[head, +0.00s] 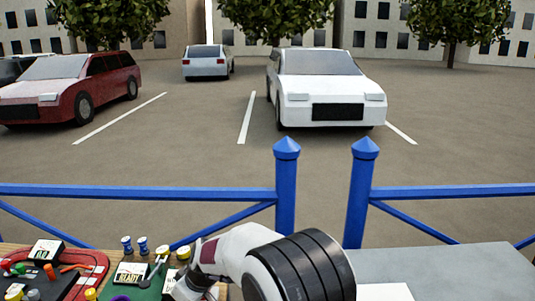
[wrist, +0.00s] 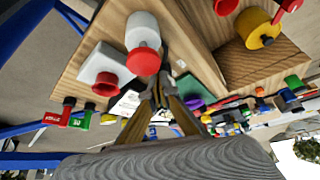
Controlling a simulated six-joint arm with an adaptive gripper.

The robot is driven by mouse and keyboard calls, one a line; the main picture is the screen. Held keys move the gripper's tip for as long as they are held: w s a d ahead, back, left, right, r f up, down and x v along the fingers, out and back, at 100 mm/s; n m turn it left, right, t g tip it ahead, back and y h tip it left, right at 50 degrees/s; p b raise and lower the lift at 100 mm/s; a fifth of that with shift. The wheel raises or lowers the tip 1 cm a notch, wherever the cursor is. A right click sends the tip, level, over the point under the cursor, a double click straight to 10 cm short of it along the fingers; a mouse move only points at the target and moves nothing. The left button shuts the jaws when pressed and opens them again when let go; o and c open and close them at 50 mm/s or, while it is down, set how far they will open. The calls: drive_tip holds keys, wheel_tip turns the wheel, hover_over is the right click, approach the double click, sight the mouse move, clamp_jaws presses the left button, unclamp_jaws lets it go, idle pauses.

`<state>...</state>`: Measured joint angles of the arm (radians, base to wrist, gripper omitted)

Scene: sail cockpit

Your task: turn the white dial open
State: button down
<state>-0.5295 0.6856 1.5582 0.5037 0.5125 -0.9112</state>
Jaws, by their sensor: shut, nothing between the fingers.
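My gripper (wrist: 158,88) is shut and empty in the wrist view, its fingertips close together over the wooden board. Beyond the tips stands a white cylinder with a red end (wrist: 142,30). To its left is a white block with a red knob (wrist: 104,72). I cannot tell which of these, if either, is the white dial, or how it is turned. The fingertips look apart from both, though the depth is hard to judge. In the head view my white arm covers part of the board, and the fingertips are not clear.
The wooden board (wrist: 200,25) carries a yellow knob (wrist: 258,28) and several small coloured parts. A grey surface (head: 450,272) at right is mostly clear. A blue railing (head: 150,191) stands behind.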

drive_tip(key=shift+d+r, duration=0.1)
drive_tip(key=shift+r, duration=0.05)
idle(0.3)
wheel_tip(320, 180, up, 6)
drive_tip(key=shift+f, duration=0.1)
idle(0.6)
drive_tip(key=shift+s+a+r, duration=0.3)
drive_tip(key=shift+s+r, duration=0.25)
drive_tip(key=shift+f, duration=0.1)
drive_tip(key=shift+f, duration=3.4)
drive_tip(key=shift+w+a, duration=0.2)
drive_tip(key=shift+a, duration=0.05)
